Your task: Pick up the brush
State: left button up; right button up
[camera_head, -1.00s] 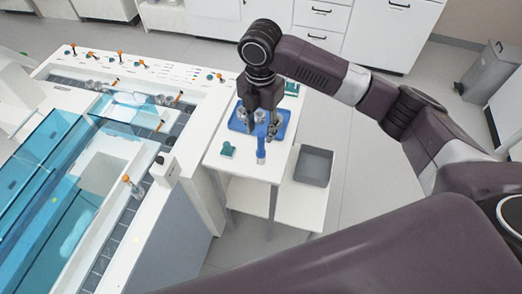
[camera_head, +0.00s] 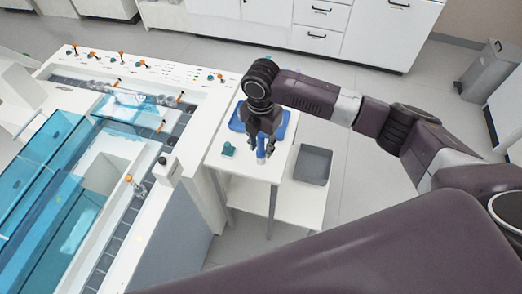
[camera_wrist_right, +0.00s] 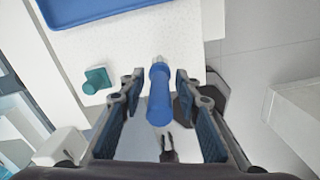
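The brush (camera_head: 261,157) has a blue handle and stands near the front edge of the small white table (camera_head: 243,165). In the right wrist view the blue handle (camera_wrist_right: 160,97) lies between my two finger pads, with a gap on both sides. My right gripper (camera_head: 261,143) points down over the brush and is open around its handle. It also shows in the right wrist view (camera_wrist_right: 158,84), its pads apart. The brush's lower end is hard to make out. My left gripper is not in view.
A blue tray (camera_head: 237,124) lies behind the gripper on the table. A teal object (camera_head: 228,149) stands left of the brush. A grey bin (camera_head: 313,165) sits right of the table on a lower shelf. A white workstation with blue clear covers (camera_head: 40,165) stands at left.

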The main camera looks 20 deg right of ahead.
grip_shut()
jog(key=shift+r, duration=0.1)
